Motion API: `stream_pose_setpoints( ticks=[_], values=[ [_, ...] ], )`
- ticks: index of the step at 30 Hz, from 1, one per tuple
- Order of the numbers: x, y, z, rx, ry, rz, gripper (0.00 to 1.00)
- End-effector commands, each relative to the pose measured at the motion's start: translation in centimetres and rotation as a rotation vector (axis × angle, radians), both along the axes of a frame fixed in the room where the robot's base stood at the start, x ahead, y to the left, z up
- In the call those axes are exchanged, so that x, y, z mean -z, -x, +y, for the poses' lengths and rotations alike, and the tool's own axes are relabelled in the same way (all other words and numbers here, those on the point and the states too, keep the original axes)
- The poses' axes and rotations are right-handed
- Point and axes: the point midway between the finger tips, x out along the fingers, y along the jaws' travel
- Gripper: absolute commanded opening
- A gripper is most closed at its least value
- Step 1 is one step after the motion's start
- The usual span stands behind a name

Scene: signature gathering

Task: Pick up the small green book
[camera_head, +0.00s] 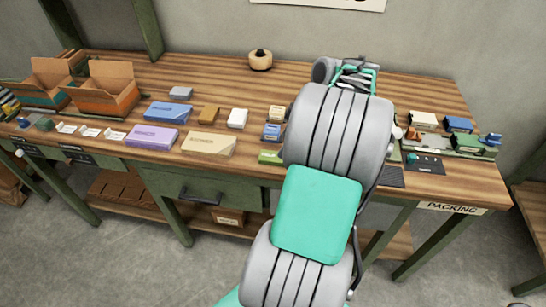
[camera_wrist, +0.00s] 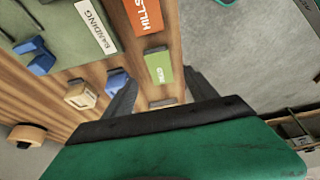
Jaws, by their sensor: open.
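The small green book (camera_head: 269,157) lies near the front edge of the wooden table in the head view, partly hidden by my arm. In the wrist view, a green book with pale lettering (camera_wrist: 159,66) lies on the wood, beyond and between the fingers. My gripper (camera_wrist: 162,80) is open, with one dark finger on each side of the book in the picture. Nothing is seen held. Whether the fingers are level with the book or above it, I cannot tell. In the head view my arm hides the fingers.
In the wrist view, an orange lettered item (camera_wrist: 144,16) lies just beyond the book. A cream block (camera_wrist: 80,95) and a blue item (camera_wrist: 117,83) lie left. In the head view, a purple box (camera_head: 152,136) and tan box (camera_head: 208,145) lie left; open cartons (camera_head: 105,98) stand farther left.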

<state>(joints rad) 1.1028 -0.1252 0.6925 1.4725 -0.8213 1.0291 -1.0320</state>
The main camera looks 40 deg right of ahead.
Motion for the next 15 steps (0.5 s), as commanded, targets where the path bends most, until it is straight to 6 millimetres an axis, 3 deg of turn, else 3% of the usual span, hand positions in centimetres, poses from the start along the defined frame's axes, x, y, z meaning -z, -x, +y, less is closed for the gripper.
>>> stream_pose_setpoints(
  ticks=[12, 15],
  values=[
    [5.7, -2.5, 1.9, -0.002, -0.001, 0.002, 0.66],
    [6.3, -2.7, 2.0, -0.001, 0.002, 0.001, 0.66]
  ],
)
